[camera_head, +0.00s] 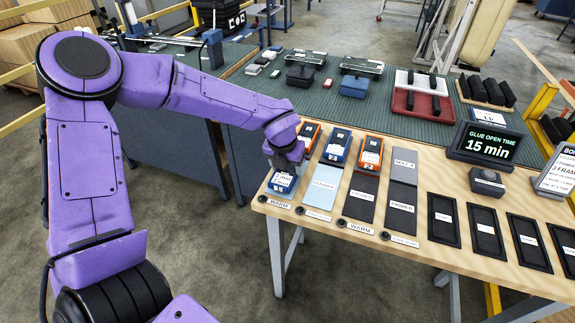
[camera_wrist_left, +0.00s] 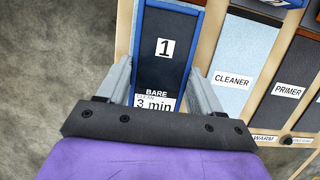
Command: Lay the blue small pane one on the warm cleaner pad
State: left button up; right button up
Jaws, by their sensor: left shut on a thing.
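The blue small pane one (camera_head: 283,183) has a blue frame and a dark face. In the left wrist view (camera_wrist_left: 165,50) it reads "1", "BARE" and "3 min". My left gripper (camera_head: 287,160) is shut on it, with one finger along each long side. The pane is level or nearly so, over the leftmost pad place at the table's near left corner, behind a "WARM" label (camera_head: 279,203). The warm cleaner pad itself is hidden, apparently beneath the pane. I cannot tell whether the pane touches it. My right gripper is not in view.
A light blue cleaner pad (camera_head: 323,185) lies just right of the pane, then dark primer pads (camera_head: 362,198). Orange panes (camera_head: 370,154) and another blue pane (camera_head: 337,147) lie behind. Black trays (camera_head: 443,220) and a glue timer (camera_head: 487,144) are farther right.

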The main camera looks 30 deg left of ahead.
aim_at(283, 177)
pick_arm(q)
jog(key=shift+f, duration=0.15)
jog(key=o, duration=1.2)
jog(key=shift+r, duration=0.25)
jog(key=v, duration=1.1)
jog(key=shift+r, duration=0.4)
